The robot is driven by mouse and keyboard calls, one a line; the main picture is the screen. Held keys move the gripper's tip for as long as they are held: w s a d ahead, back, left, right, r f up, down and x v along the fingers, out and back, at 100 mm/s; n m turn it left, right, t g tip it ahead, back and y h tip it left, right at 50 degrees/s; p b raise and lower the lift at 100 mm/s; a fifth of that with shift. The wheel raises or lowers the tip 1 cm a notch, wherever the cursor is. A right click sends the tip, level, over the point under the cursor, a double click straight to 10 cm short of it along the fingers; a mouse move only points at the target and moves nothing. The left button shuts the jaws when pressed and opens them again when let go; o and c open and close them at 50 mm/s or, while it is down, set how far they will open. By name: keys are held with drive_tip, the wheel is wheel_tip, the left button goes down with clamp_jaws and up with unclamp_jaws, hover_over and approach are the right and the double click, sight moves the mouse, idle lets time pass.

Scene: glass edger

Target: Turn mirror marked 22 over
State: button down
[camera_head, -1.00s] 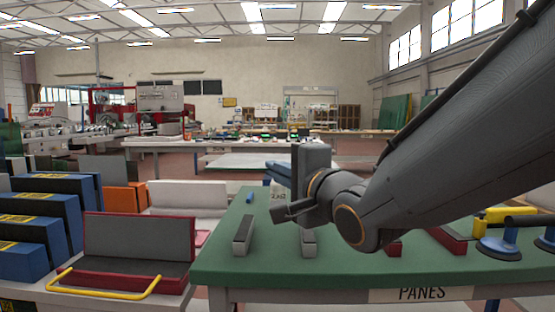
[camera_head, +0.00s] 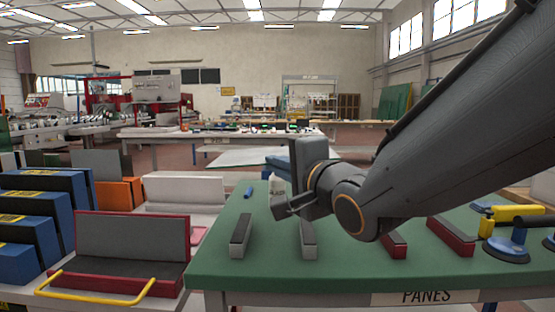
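My gripper (camera_head: 280,172) is at the end of my arm above the green table (camera_head: 340,273), seen from behind. My wrist hides most of it, so I cannot tell whether its fingers are open or shut. A blue piece shows at its far side. No mirror with a readable 22 shows. Two grey blocks (camera_head: 240,236) (camera_head: 308,238) and two dark red-sided blocks (camera_head: 394,244) (camera_head: 451,236) stand on the table, whose front edge is labelled PANES.
Blue suction cups (camera_head: 505,250) and a yellow-handled tool (camera_head: 515,212) lie at the table's right. A red-framed holder with a yellow handle (camera_head: 95,286) and blue blocks (camera_head: 30,238) stand at left. A blue item (camera_head: 248,192) lies near the table's far edge.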

drive_tip(key=n+h+p, duration=0.1)
drive_tip(key=n+p, duration=0.1)
drive_tip(key=p, duration=0.1)
drive_tip(key=n+g+h+p, duration=0.1)
drive_tip(key=p, duration=0.2)
drive_tip(key=r+n+g+h+p, duration=0.1)
drive_tip(key=n+p, duration=0.1)
drive_tip(key=p, duration=0.1)
drive_tip(key=shift+a+n, duration=0.2)
drive_tip(key=shift+n, duration=0.1)
drive_tip(key=shift+p, duration=0.65)
drive_tip(key=n+h+p, duration=0.1)
drive_tip(key=n+p, duration=0.1)
drive_tip(key=p, duration=0.5)
drive_tip(key=n+g+h+p, duration=0.1)
drive_tip(key=n+h+p, duration=0.1)
drive_tip(key=p, duration=0.6)
drive_tip(key=shift+a+r+p, duration=0.15)
drive_tip(key=shift+p, duration=0.15)
drive_tip(key=n+h+p, duration=0.1)
drive_tip(key=p, duration=0.4)
drive_tip(key=n+h+p, duration=0.1)
drive_tip(key=h+p, duration=0.1)
drive_tip(key=p, duration=0.3)
drive_tip(key=shift+a+n, duration=0.25)
drive_tip(key=shift+n, duration=0.15)
